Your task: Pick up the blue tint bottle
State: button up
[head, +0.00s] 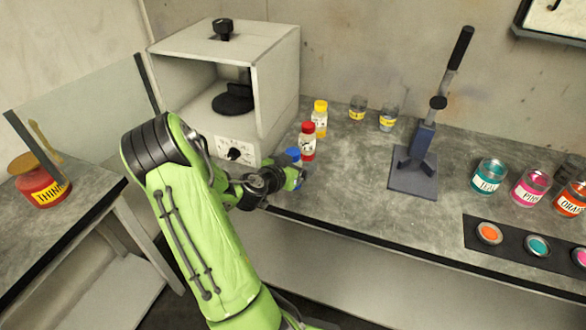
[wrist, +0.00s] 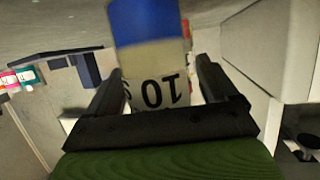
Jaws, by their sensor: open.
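The blue tint bottle (head: 293,154) stands near the front edge of the grey counter. In the head view mostly its blue top shows, and my gripper (head: 294,178) hides the rest. In the wrist view the blue tint bottle (wrist: 147,22) is close up, with a white label reading 10 that appears upside down. My open gripper (wrist: 160,80) has one dark finger on each side of the bottle's label. I cannot tell whether either finger touches it.
A red bottle (head: 308,142) and a yellow-topped bottle (head: 320,116) stand just behind. A white cabinet (head: 276,90) rises at the left. A blue press (head: 422,145) stands to the right, with paint jars (head: 489,177) beyond. The counter between bottles and press is clear.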

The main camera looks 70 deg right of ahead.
jog(key=c, duration=1.2)
jog(key=shift+r, duration=0.1)
